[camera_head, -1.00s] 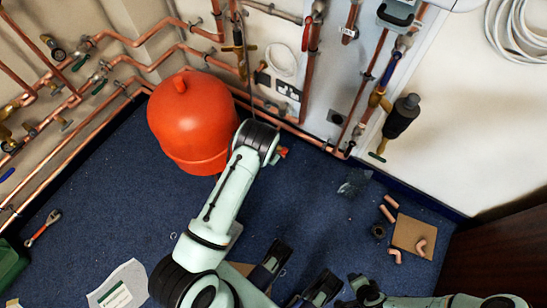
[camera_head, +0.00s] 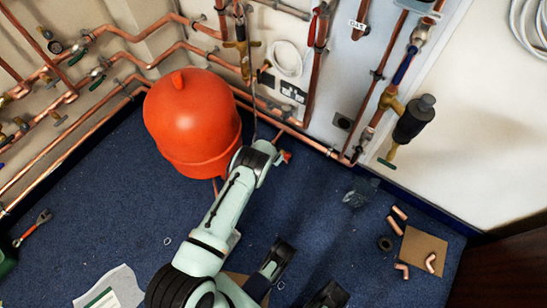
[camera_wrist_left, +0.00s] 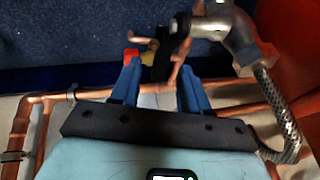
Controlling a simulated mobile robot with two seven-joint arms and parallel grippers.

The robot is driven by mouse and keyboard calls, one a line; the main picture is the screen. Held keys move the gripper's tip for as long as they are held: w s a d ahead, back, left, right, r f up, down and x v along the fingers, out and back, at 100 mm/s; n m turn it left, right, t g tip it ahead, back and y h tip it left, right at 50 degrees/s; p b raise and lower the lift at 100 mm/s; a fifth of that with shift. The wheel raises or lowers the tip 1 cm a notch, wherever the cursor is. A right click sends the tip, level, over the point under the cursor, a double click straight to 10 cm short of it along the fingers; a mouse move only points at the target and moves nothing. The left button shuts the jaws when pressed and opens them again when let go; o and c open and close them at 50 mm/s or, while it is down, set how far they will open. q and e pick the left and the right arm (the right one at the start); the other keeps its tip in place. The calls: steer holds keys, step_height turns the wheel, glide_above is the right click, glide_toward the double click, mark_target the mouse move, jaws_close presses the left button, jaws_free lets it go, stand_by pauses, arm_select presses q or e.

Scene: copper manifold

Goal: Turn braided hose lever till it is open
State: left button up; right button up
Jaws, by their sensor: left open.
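In the left wrist view a braided metal hose (camera_wrist_left: 282,112) hangs from a grey metal elbow fitting (camera_wrist_left: 232,38) at right. A small red lever end (camera_wrist_left: 131,54) shows at the tip of one finger, near brass and black parts; I cannot tell whether they touch. My left gripper (camera_wrist_left: 158,66) is open, its two blue fingers apart with a copper piece between or behind them. In the head view the red piece (camera_head: 286,157) shows just right of my left arm's end, whose fingers are hidden. My right gripper (camera_head: 300,280) is open and empty over the carpet.
An orange vessel (camera_head: 190,120) stands left of my left arm. Copper pipes (camera_head: 100,130) run along the walls. A cardboard piece (camera_head: 422,252) with copper elbows lies at right. A red-handled tool (camera_head: 32,228) lies at left. Blue carpet between is mostly clear.

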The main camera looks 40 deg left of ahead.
arm_select(q)
steer(key=shift+w+a+f, duration=0.15)
steer(key=shift+w+f, duration=0.05)
steer(key=shift+f, duration=0.25)
arm_select(e)
steer(key=shift+s+f, duration=0.25)
steer(key=shift+s, duration=0.4)
arm_select(q)
jaws_close()
arm_select(e)
steer(key=shift+w, duration=0.1)
